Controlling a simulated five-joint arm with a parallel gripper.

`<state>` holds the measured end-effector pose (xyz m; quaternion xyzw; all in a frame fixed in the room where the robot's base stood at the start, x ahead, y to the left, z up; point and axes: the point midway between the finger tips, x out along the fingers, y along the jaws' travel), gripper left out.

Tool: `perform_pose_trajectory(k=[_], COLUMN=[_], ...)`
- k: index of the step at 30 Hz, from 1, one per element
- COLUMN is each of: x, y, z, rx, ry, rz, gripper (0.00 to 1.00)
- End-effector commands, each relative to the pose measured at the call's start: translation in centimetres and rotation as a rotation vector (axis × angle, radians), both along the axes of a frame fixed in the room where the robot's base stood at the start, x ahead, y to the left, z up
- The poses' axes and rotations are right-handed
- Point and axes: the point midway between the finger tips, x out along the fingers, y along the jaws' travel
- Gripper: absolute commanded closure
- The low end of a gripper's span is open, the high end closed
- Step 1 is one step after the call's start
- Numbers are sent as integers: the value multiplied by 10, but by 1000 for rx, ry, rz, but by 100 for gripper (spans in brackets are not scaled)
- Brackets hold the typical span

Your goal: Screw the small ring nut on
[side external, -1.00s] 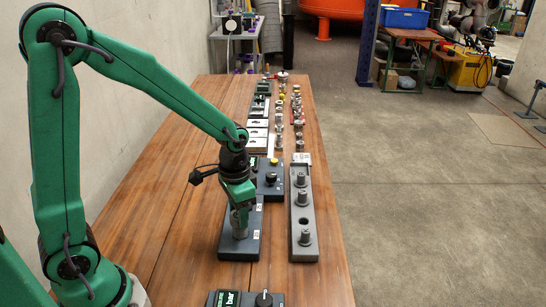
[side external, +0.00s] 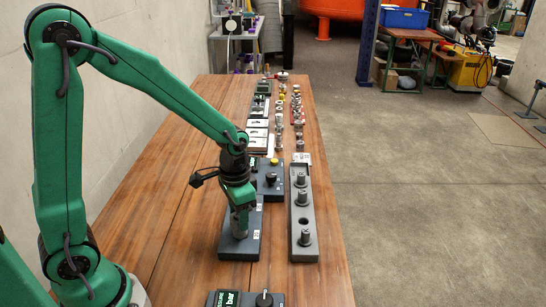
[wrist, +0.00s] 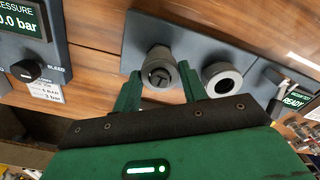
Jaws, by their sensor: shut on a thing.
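My gripper (side external: 241,211) is low over a dark plate (side external: 253,247) on the bench. In the wrist view its two green fingers (wrist: 161,82) are on either side of a grey cylindrical part (wrist: 158,74) with a T mark on its end, and are shut on it. A wider grey collar shows at the far end of that part, towards the plate. I cannot tell which portion is the small ring nut. Next to it, outside the fingers, a grey ring-shaped fitting (wrist: 222,80) with a dark hole sits on the same plate.
A grey rack (side external: 293,213) with several upright pegs and one open hole stands to the right. Dark boxes with knobs stand in front (side external: 246,299) and behind (side external: 271,180). Fittings line the bench's far end. Bare wood (side external: 180,250) lies to the left.

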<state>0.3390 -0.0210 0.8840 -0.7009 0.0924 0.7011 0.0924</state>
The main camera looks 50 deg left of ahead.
Motion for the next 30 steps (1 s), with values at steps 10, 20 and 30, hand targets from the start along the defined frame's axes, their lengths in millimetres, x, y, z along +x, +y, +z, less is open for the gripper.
perform_pose_trajectory(k=[10, 20, 30], x=[0, 0, 0], y=[0, 0, 0], z=[-1, -3, -7], rx=[0, 0, 0], ry=[0, 0, 0], rz=[0, 0, 0], gripper=[81, 81, 81])
